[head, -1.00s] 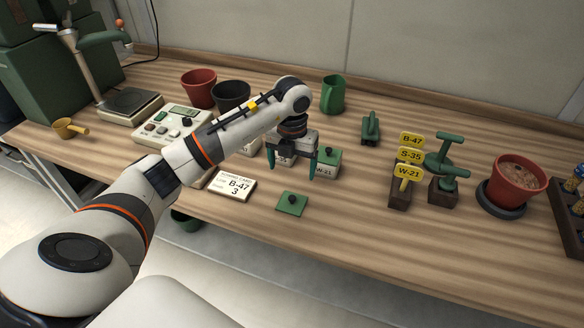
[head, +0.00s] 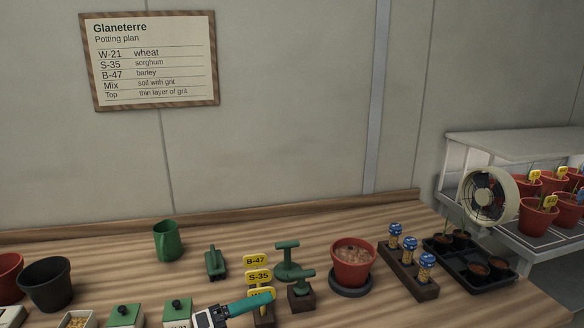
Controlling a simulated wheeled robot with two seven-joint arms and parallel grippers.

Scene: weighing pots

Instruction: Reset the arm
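A gripper (head: 237,308) with a teal finger and a pale body shows at the bottom edge of the head view. I take it to be my left one, though its arm is cut off below. Its finger points right, in front of the yellow tags. Only one finger shows clearly, so its opening cannot be told. A green-lidded box (head: 177,310) is just left of it, partly cut off. My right gripper is out of view.
Yellow tags (head: 258,276), green stamp-like tools (head: 290,270), a filled red pot (head: 352,262) and a rack of blue-capped tubes (head: 408,268) stand right of the gripper. A green jug (head: 167,240) and dark pot (head: 46,284) are left. A fan (head: 487,195) is far right.

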